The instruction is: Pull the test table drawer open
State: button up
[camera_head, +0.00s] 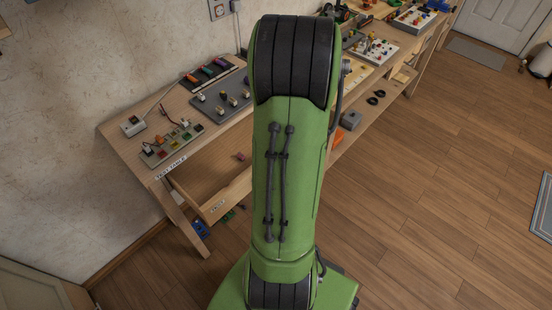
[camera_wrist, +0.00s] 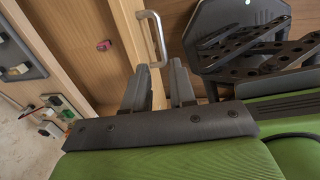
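The test table (camera_head: 130,150) stands against the wall in the head view, with a label on its front edge. Its wooden drawer (camera_head: 208,212) is pulled out, and its inside shows below the tabletop. A small pink object (camera_head: 240,156) lies in it. In the wrist view, the drawer front (camera_wrist: 130,35) carries a silver bar handle (camera_wrist: 155,38). My gripper (camera_wrist: 160,66) is open, its two dark fingers apart. The handle's lower end shows between the fingertips; whether they touch it, I cannot tell. In the head view my arm hides the gripper and the handle.
Switch and connector boards (camera_head: 222,96) stand on the tabletop. More bench with equipment (camera_head: 372,50) continues to the back right. The wooden floor (camera_head: 440,190) to the right is clear.

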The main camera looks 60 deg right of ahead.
jog(key=r, duration=0.4)
jog(key=shift+s+a+r+p, duration=0.1)
jog(key=shift+s+r+p, duration=0.05)
jog(key=shift+s+p, duration=0.25)
jog(key=w+a+r+m+t+p, duration=0.1)
jog(key=w+a+r+m+p, duration=0.45)
jog(key=a+r, duration=0.75)
jog(key=s+a+r+m+t+p, duration=0.1)
jog(key=a+r+m, duration=0.3)
jog(key=a, duration=0.4)
jog(key=s+a+r+m+t+p, duration=0.1)
jog(key=s+a+r+m, duration=0.3)
jog(key=a+m, duration=0.2)
jog(key=shift+a+r+y, duration=0.2)
jog(key=shift+a+y, duration=0.1)
jog(key=shift+a, duration=0.65)
